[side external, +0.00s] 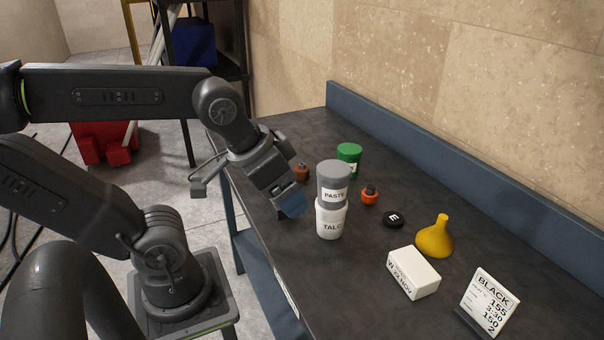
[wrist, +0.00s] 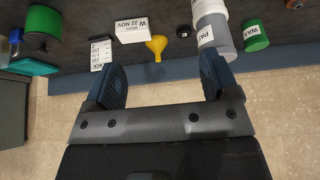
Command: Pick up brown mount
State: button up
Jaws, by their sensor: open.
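The brown mount (side external: 302,172) is a small dark brown piece standing on the dark bench, near its left edge, behind the grey and white jars. In the wrist view a small brownish thing (wrist: 294,4) at the top right edge looks like it, cut off by the frame. My gripper (side external: 291,204) is above the bench's near edge, in front of the brown mount and left of the jars, apart from it. In the wrist view my gripper (wrist: 162,80) has its two blue fingers wide apart with nothing between them.
A grey PASTE jar (side external: 334,180) sits on a white TALC jar (side external: 330,222), close right of my gripper. Nearby are a green jar (side external: 350,155), an orange mount (side external: 370,196), a black puck (side external: 393,219), a yellow funnel (side external: 435,238), a white box (side external: 413,272) and a BLACK card (side external: 486,302).

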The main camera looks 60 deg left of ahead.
jog(key=shift+c, duration=0.3)
jog(key=m+g+y, duration=0.4)
jog(key=m+g, duration=0.2)
jog(key=m, duration=1.2)
send_over(302, 164)
jog(key=d, duration=0.5)
notch_tip(302, 164, down, 8)
jog(key=x, duration=0.8)
jog(key=shift+a+f, duration=0.1)
jog(key=shift+a, duration=0.2)
jog(key=shift+w+x, duration=0.1)
jog(key=shift+x, duration=1.35)
jog(key=shift+w+x, duration=0.15)
jog(key=shift+x, duration=1.3)
jog(key=shift+a, duration=0.2)
